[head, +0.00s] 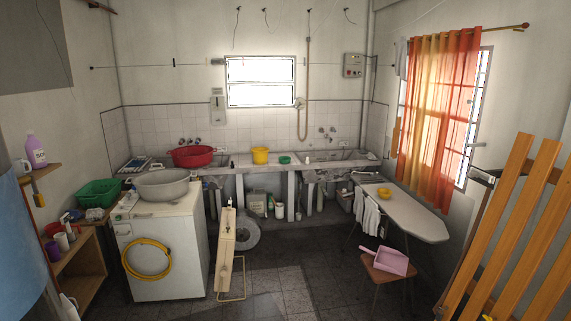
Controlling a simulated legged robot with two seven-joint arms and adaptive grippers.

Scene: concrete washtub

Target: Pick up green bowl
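A small green bowl (284,160) sits on the concrete washtub counter (230,169) at the back, just right of a yellow bucket (260,155). It is small in the view, and its inside cannot be made out. A larger green basket (98,193) stands at the left, beside the washing machine. Neither of my grippers shows in the head view.
A white washing machine (160,250) with a grey basin (162,184) stands front left. A wooden folding stand (225,250) is on the floor before the counter. An ironing board (410,215) and a stool with a pink dustpan (386,262) are at right. Dark tiled floor lies open between.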

